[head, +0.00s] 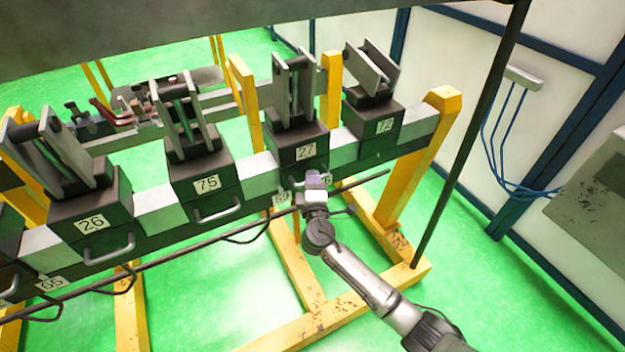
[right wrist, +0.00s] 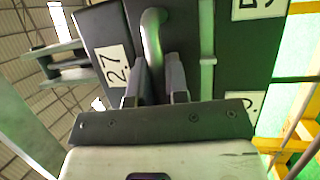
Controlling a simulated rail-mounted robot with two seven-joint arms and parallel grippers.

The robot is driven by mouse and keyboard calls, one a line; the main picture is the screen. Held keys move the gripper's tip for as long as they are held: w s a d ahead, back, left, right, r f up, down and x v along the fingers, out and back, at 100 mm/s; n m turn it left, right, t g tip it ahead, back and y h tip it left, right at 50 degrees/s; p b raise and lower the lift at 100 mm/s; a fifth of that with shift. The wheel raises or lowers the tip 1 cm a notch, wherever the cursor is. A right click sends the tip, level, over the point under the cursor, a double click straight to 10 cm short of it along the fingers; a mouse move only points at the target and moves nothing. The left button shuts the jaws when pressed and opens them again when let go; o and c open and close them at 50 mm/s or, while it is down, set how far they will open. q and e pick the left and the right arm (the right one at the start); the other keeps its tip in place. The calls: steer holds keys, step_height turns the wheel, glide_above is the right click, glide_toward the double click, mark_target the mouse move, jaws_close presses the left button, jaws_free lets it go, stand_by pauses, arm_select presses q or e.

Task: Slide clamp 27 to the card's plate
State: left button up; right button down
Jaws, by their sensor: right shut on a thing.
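Clamp 27 (head: 298,145) is a dark block with upright grey jaws, sitting on the long rail between clamps 75 and 72. Its label (right wrist: 115,66) shows in the right wrist view. My right gripper (head: 315,180) is at its front, shut on its metal handle (right wrist: 152,38); the handle runs between the two fingers. Below the clamp, the rail's front carries a small number plate reading 59 (head: 281,198). Another plate, right of it, is mostly hidden by my gripper. I see no separate card. My left gripper is not in view.
Clamp 75 (head: 203,188) stands left of clamp 27, clamp 26 (head: 92,222) farther left, and clamp 72 (head: 378,122) to the right. Pale bare rail shows on both sides of clamp 27 (head: 257,163). A dark rod (head: 180,237) runs along the front. Yellow posts support the rail.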

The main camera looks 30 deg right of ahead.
steer(key=d, duration=0.7)
steer(key=shift+s+b, duration=0.25)
steer(key=shift+b, duration=0.15)
steer(key=shift+a, duration=0.2)
steer(key=c, duration=1.4)
jaws_free()
steer(key=shift+a, duration=0.15)
steer(key=shift+c, duration=0.2)
steer(key=o, duration=0.3)
steer(key=v, duration=1.3)
steer(key=shift+s+a, duration=0.1)
steer(key=shift+s, duration=0.3)
